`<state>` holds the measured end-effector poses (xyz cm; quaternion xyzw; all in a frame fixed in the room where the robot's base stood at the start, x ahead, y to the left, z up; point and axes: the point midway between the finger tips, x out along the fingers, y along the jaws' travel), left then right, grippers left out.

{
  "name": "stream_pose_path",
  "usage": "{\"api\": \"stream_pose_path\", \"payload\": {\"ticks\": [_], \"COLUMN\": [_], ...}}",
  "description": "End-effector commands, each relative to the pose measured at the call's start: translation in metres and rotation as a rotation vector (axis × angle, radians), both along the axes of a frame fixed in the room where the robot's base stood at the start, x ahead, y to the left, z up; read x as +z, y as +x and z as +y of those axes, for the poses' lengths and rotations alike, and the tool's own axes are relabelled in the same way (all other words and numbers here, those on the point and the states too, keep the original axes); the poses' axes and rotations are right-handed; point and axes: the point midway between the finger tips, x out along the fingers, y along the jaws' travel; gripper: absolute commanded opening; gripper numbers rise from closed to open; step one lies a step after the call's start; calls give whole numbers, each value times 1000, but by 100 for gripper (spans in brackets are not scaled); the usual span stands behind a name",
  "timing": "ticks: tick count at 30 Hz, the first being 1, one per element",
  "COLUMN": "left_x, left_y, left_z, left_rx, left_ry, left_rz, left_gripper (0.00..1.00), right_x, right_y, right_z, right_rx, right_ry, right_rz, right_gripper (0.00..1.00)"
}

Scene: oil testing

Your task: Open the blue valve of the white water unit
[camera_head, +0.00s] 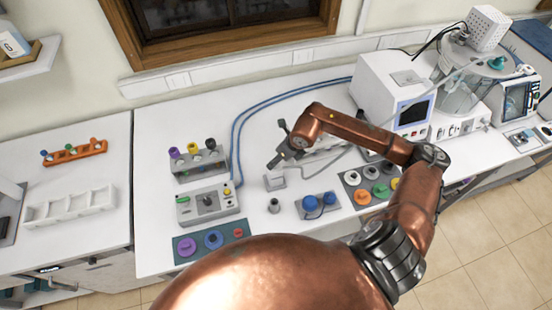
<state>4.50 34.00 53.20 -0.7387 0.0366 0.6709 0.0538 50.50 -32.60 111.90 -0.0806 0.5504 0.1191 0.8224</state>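A white-grey box (208,206) with knobs and a black lever on top stands on the bench left of centre. Blue hoses run from its right side to a large white machine (380,85) at the back right. I cannot tell for sure which is the water unit. Two blue knobs (311,203) sit on a grey plate in front, and a blue round piece (213,239) lies on a dark mat. My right gripper (278,144) reaches in from the right, above the bench behind the blue knobs. Its fingers look spread and empty. My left gripper is out of view.
A rack with coloured caps (200,160) stands behind the box. A small white block (274,181) lies below my gripper. A mat with coloured round pieces (362,197) is at right. My copper arm hides the front of the bench.

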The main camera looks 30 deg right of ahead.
Motion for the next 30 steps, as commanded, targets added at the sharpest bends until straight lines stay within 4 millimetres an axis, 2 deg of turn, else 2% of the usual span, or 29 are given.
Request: {"api": "stream_pose_path", "payload": {"ticks": [7,17,30], "left_x": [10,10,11], "left_y": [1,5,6], "left_z": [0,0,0], "left_rx": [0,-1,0], "left_ry": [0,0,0], "left_rz": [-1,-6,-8], "left_gripper": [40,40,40], "right_x": [-25,-31,-31], "right_y": [11,13,13], "right_z": [5,6,6], "right_rx": [2,5,4], "right_ry": [3,2,2], "right_rz": [0,-2,-1], "right_gripper": [62,62,33]}}
